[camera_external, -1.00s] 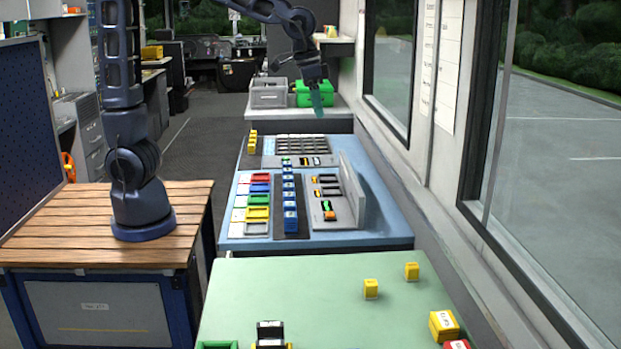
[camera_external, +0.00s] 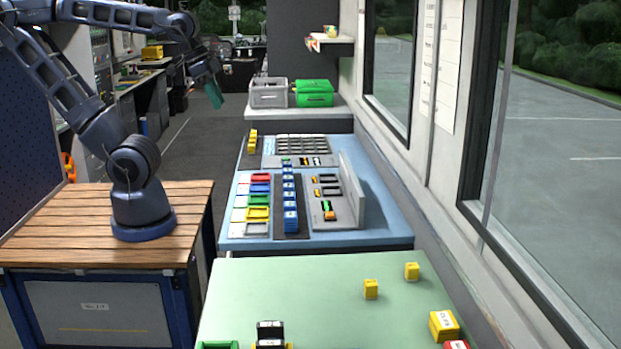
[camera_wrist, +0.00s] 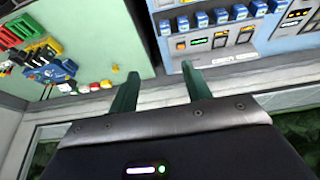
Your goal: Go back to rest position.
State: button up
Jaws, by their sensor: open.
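My gripper (camera_external: 213,93) hangs in the air at the upper left in the external view, over the aisle and left of the grey and green crates. In the wrist view its two green fingers (camera_wrist: 160,82) are spread apart with nothing between them. My arm is bent and stands on the wooden-topped bench (camera_external: 60,228). The blue table (camera_external: 385,225) with its blue blocks and coloured trays lies to the right of my arm, well clear of the gripper. The green table (camera_external: 310,290) is in front.
A grey crate (camera_external: 268,97) and a green crate (camera_external: 314,99) stand on the back shelf. Yellow blocks (camera_external: 371,289) lie on the green table. A dark blue pegboard panel (camera_external: 25,130) stands left of the arm. Windows line the right side.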

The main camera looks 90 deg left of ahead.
jog(key=shift+s+a+f, duration=0.15)
jog(key=shift+s+f, duration=0.15)
jog(key=shift+s, duration=0.45)
jog(key=shift+o, duration=0.4)
